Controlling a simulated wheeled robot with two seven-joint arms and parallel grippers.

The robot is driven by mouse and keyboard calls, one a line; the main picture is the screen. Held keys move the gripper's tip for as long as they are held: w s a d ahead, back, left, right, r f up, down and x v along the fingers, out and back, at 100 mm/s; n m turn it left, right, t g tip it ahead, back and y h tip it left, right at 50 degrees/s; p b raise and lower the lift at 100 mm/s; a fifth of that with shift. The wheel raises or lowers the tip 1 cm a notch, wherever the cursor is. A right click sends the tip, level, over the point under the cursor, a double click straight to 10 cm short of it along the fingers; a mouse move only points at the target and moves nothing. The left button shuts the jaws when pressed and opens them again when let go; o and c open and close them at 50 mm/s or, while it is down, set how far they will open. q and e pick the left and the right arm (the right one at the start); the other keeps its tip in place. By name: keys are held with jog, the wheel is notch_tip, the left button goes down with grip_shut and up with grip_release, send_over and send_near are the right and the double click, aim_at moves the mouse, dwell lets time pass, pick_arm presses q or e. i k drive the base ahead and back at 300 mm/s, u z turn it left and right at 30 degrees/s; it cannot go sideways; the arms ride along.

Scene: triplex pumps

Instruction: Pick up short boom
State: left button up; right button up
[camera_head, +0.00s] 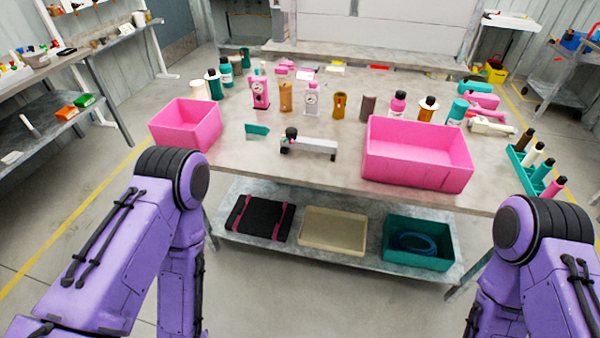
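A short pale grey bar (312,146) with a dark knob at its left end and a dark foot at its right end lies near the front middle of the table (250,172). It looks like the short boom, though I cannot be sure of this. It sits between two pink bins and nothing of mine touches it. Both of my purple arms show only their upper links and elbows, at the lower left and lower right. Neither gripper shows in this view.
A small pink bin (186,124) stands left and a large pink bin (416,154) stands right. Several bottles and pump-like items, including a pink one (260,92), stand behind the bar. A teal piece (257,130) lies to its left. Bare tabletop lies in front.

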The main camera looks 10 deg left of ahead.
aim_at(313, 144)
jog(key=z, duration=0.35)
jog(key=k, duration=0.2)
jog(key=u, duration=1)
jog(key=i, duration=1.45)
jog(key=z, duration=0.7)
